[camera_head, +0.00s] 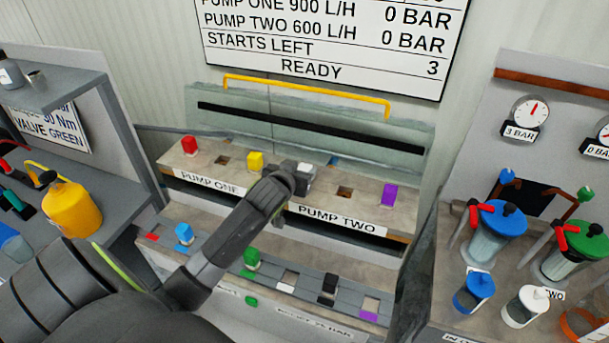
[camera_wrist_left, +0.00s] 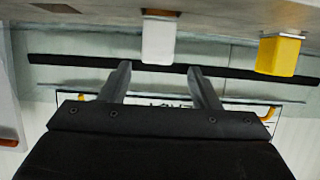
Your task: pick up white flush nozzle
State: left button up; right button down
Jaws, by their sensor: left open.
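A white block-shaped piece, which I take for the white flush nozzle (camera_head: 307,169), sits on the upper pump shelf between the yellow block and an empty square hole. In the head view my left gripper (camera_head: 291,176) partly covers it. In the left wrist view, which looks upside down, the white nozzle (camera_wrist_left: 158,41) hangs from the shelf surface, in line with the gap between the fingers. My left gripper (camera_wrist_left: 160,72) is open and empty, its two fingertips apart and just short of the nozzle. My right gripper is not in view.
A yellow block (camera_head: 255,162) stands close beside the nozzle and also shows in the left wrist view (camera_wrist_left: 280,56). Red (camera_head: 189,146) and purple (camera_head: 388,195) blocks stand farther along the shelf. A lower row (camera_head: 246,262) holds several coloured pieces. Jugs (camera_head: 497,222) stand at right.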

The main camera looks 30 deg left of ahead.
aim_at(303, 169)
pick_arm(q)
jog(key=shift+f+p+x, duration=0.15)
jog(key=shift+p+x, duration=0.2)
jog(key=shift+x, duration=1.1)
jog(key=shift+f+p+x, duration=0.15)
jog(key=shift+p+x, duration=0.2)
jog(key=shift+x, duration=1.1)
jog(key=shift+s+d, duration=0.1)
jog(key=shift+d, duration=0.1)
jog(key=c, duration=1.2)
